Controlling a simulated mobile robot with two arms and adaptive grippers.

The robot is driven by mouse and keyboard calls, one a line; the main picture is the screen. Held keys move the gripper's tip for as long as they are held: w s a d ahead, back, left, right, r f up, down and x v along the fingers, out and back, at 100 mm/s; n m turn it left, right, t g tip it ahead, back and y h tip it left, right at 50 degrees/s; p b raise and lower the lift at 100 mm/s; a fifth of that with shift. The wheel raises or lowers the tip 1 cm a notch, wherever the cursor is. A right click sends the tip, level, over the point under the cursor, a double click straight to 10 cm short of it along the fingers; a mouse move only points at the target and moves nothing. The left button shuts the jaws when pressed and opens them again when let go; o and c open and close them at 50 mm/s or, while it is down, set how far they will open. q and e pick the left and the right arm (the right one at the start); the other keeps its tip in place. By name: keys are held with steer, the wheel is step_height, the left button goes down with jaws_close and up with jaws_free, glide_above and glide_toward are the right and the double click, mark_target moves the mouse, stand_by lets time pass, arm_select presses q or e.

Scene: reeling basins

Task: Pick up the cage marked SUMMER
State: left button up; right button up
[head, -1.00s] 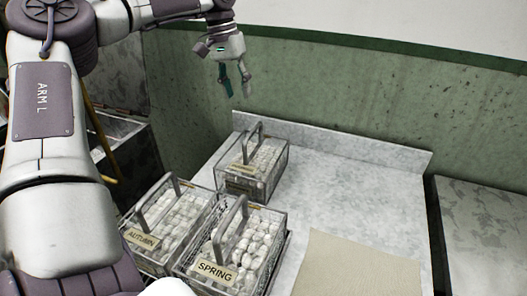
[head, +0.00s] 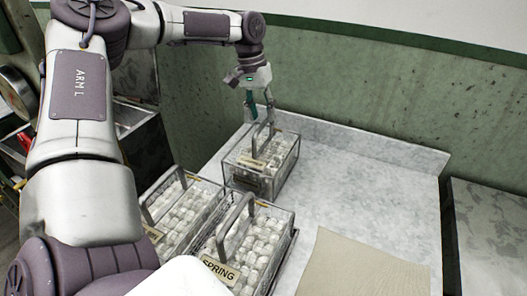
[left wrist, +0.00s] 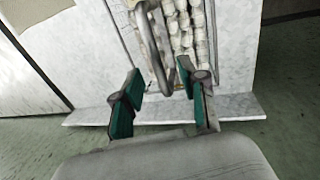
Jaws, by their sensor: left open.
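A wire cage (head: 284,168) full of pale cocoons stands at the back left of the grey counter. Its label (head: 247,181) is too small to read. Its upright handle (head: 258,139) rises above the cocoons. My left gripper (head: 259,104) is open, just above and behind that handle, fingers pointing down. In the left wrist view my open left gripper (left wrist: 163,92) has the cage (left wrist: 188,30) ahead of it. The handle (left wrist: 150,50) reaches toward the gap between the fingers. I cannot tell whether they touch. My right gripper is not in view.
A cage labelled SPRING (head: 219,270) stands nearer at the front. A beige cloth (head: 350,265) lies at the front right. The counter's right side is clear; a green wall (head: 340,90) is behind.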

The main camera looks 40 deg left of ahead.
mark_target(265, 121)
arm_select(q)
steer(key=shift+w+d+f, duration=0.1)
steer(key=shift+d+f, duration=0.1)
steer(key=shift+f, duration=0.75)
steer(key=shift+w+d+f, duration=0.1)
steer(key=shift+d+f, duration=0.1)
steer(key=shift+f, duration=0.7)
jaws_close()
steer(key=shift+r, duration=0.1)
